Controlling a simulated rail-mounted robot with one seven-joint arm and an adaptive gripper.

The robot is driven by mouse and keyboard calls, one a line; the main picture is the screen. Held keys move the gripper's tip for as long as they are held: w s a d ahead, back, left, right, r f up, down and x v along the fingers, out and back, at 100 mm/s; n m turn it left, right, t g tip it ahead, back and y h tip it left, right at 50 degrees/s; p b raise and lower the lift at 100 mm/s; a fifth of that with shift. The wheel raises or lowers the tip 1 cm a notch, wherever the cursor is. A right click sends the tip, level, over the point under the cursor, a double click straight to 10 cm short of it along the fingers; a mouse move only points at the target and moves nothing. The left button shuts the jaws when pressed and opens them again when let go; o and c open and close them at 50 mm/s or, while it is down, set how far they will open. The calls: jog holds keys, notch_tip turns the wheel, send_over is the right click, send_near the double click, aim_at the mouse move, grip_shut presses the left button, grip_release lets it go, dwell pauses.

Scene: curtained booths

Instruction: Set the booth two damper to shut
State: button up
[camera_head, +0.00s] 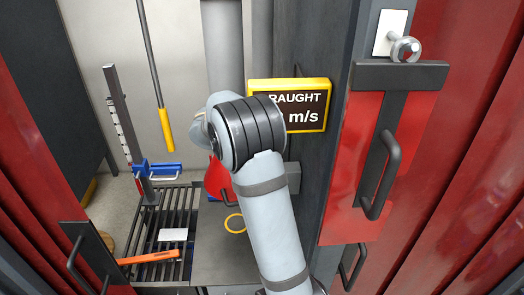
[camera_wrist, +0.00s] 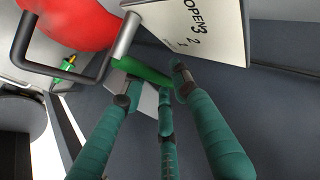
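In the wrist view, a white plate (camera_wrist: 208,28) lettered "OPEN", "3" and "2" fills the top centre, turned on its side. A green bar (camera_wrist: 148,73) lies below it and runs across between my fingertips. I take it for the damper lever; its setting cannot be read. My gripper (camera_wrist: 158,82) has several teal fingers with dark joints, their tips apart and close to the green bar. I cannot tell whether they press on it. In the head view my own arm hides the gripper, the plate and the bar.
A yellow-framed draught sign (camera_head: 292,104) is right of my arm. A red panel with a black handle (camera_head: 380,176) stands further right. A grate (camera_head: 165,232), an orange-handled tool (camera_head: 150,257) and a blue clamp (camera_head: 160,172) are at left. A red rounded object (camera_wrist: 78,22) and dark handle (camera_wrist: 62,70) are near my gripper.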

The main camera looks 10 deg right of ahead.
jog(key=shift+w+a+r, duration=0.1)
jog(key=shift+r, duration=0.1)
jog(key=shift+a+r, duration=0.15)
jog(key=shift+r, duration=0.05)
jog(key=v, duration=1.1)
jog(key=shift+s, duration=0.45)
jog(key=shift+f, duration=0.1)
jog(key=s+a+f+n+t+b, duration=0.1)
jog(key=a+f+b, duration=0.2)
jog(key=f+b, duration=0.55)
jog(key=s+a+f+n+t+b, duration=0.15)
jog(key=a+f+b, duration=0.25)
jog(key=f+b, duration=0.5)
jog(key=w+d+r+m+t+h+p, duration=0.1)
jog(key=d+r+m+h, duration=0.15)
jog(key=r, duration=0.35)
jog(key=w+d+r+m+t+h+p, duration=0.1)
jog(key=w+d+r+m+h, duration=0.1)
jog(key=d+r, duration=0.3)
jog(key=p+x, duration=0.1)
jog(key=x, duration=0.1)
jog(key=p+x, duration=0.1)
jog(key=x, duration=0.2)
jog(key=p+x, duration=0.1)
jog(key=x, duration=0.2)
jog(key=shift+w+r, duration=0.3)
jog(key=shift+w, duration=0.2)
jog(key=shift+a, duration=0.1)
